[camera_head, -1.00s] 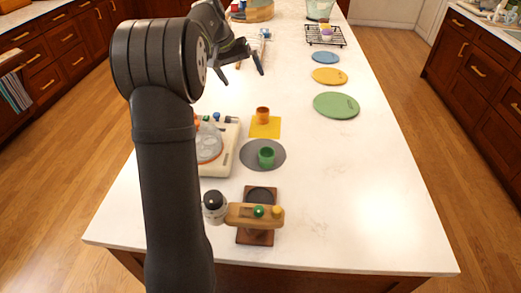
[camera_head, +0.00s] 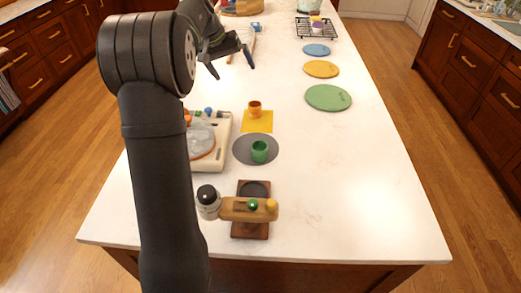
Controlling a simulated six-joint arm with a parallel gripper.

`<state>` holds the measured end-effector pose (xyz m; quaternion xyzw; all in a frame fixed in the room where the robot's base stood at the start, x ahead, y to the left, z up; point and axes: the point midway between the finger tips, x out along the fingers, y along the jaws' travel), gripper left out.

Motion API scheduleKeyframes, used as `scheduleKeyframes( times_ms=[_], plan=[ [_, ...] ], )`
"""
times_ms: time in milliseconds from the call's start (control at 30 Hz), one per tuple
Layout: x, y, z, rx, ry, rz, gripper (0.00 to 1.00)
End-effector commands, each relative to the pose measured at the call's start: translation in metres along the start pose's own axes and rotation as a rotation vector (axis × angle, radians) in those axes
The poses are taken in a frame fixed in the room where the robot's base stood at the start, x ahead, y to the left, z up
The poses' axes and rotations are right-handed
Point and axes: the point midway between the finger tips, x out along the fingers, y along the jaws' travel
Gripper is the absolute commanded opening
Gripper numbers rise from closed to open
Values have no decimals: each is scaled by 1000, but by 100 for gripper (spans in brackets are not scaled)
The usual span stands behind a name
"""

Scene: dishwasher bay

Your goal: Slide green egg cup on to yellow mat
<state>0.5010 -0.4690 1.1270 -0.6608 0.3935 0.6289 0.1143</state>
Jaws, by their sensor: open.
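The green egg cup (camera_head: 260,152) stands upright on a round grey mat (camera_head: 241,149) near the middle of the counter. The square yellow mat (camera_head: 258,124) lies just behind the grey mat. An orange cup (camera_head: 254,109) stands at the yellow mat's back edge. My gripper (camera_head: 232,71) is open and empty, above the counter, behind and left of the yellow mat and away from both cups.
A cream appliance (camera_head: 221,152) with a clear dome stands left of the mats. A wooden stand (camera_head: 250,229) with a bottle and coloured balls is in front. Green (camera_head: 329,98), yellow (camera_head: 321,69) and blue (camera_head: 316,50) discs lie to the right. The front right counter is clear.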

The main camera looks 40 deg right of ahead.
Motion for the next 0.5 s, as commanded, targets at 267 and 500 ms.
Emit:
scheduleKeyframes(
  times_ms=[267,500],
  plan=[
    [1,7,7,29,-11,-15,68],
    [5,56,65,275,-89,-130,68]
  ],
)
